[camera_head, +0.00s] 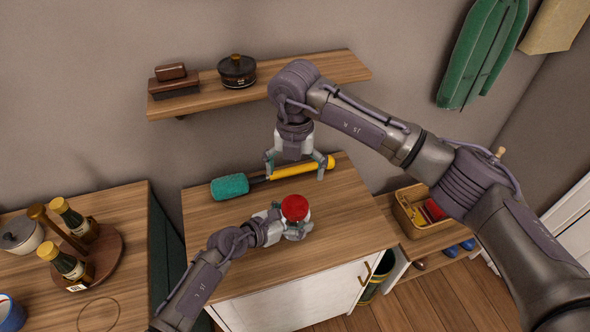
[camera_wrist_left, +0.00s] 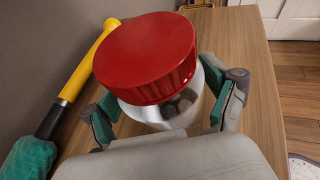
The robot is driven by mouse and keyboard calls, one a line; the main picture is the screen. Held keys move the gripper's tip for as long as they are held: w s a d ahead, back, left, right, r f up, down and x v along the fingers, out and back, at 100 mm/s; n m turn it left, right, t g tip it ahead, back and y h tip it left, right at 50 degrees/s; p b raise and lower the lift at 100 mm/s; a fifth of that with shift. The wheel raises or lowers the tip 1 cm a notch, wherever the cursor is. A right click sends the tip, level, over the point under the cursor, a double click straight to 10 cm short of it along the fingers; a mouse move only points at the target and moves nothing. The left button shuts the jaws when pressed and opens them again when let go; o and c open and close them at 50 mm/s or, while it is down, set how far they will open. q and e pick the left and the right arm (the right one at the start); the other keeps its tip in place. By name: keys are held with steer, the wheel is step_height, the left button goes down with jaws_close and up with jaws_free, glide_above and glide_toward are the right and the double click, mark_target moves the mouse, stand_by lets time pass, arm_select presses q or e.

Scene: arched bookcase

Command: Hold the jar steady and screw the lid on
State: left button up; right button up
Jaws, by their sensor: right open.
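A clear jar (camera_wrist_left: 165,113) with pale contents stands on the wooden cabinet top. A red lid (camera_head: 295,207) sits on its mouth; it also shows large in the left wrist view (camera_wrist_left: 147,57). I cannot tell how tightly the lid is seated. My left gripper (camera_head: 289,224) is shut on the jar below the lid, with teal pads on both sides of it in the left wrist view. My right gripper (camera_head: 296,170) is open and empty, pointing down, behind the jar and above the yellow-handled duster. The lid hides most of the jar in the head view.
The duster (camera_head: 230,186) with a teal head lies along the back of the cabinet top (camera_head: 350,235). A wall shelf (camera_head: 210,92) holds a dark pot and brushes. A round tray with bottles stands on the left counter. A basket (camera_head: 405,212) is at right.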

arm_select(q)
steer(key=shift+o, duration=0.5)
steer(key=shift+a, duration=0.1)
steer(key=shift+s+a+r, duration=0.15)
steer(key=shift+s+a, duration=0.15)
steer(key=v, duration=1.1)
steer(key=shift+s, duration=0.1)
